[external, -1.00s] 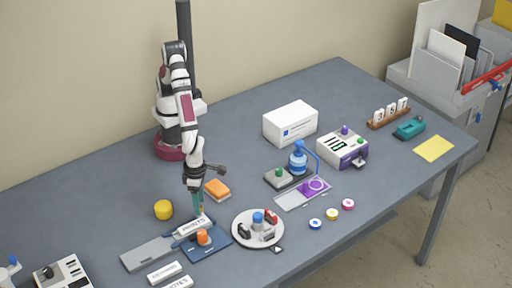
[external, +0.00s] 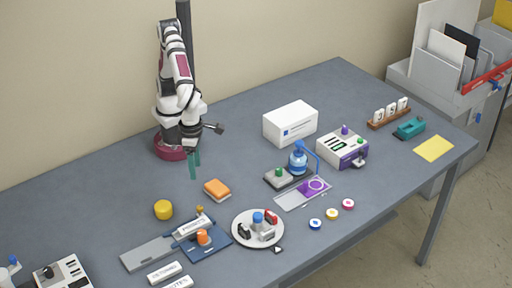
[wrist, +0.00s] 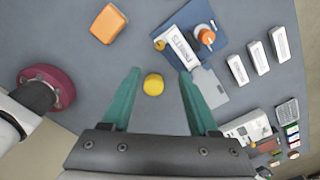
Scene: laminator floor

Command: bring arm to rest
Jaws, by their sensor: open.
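My gripper (external: 194,165) is open and empty, with its teal fingers pointing down above the table close to my base. In the wrist view my gripper (wrist: 158,95) has its two fingers spread wide, with a yellow round object (wrist: 153,84) seen on the table below between them. In the external view that yellow object (external: 163,209) stands in front of and left of my gripper, apart from it.
An orange block (external: 217,190) lies right of my gripper. A round tray (external: 238,236) holds several small items. Farther right stand a white box (external: 290,124), a blue stamp-like device (external: 298,160) and a white-purple machine (external: 343,147). The table left of my base is clear.

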